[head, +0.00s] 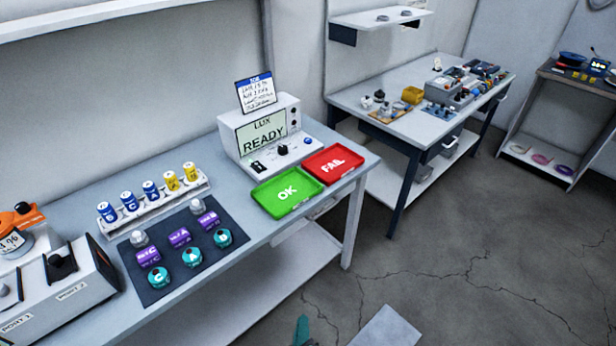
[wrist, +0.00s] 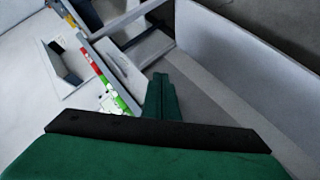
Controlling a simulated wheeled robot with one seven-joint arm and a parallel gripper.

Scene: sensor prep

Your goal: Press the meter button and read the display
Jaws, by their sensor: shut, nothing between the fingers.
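The white meter (head: 268,153) stands at the back of the near bench. Its display (head: 262,133) reads "LUX READY". My gripper (head: 302,330) shows as a teal tip at the bottom edge of the head view, in front of the bench and apart from the meter. In the wrist view my green gripper fingers (wrist: 160,95) are shut and empty.
A green OK tray (head: 270,205) and a red FAIL tray (head: 345,172) lie before the meter. A dark mat (head: 165,285) with several sensors and a rack (head: 135,225) of cans are to the left. A card (head: 256,92) stands above the meter. Floor (head: 430,270) is open at right.

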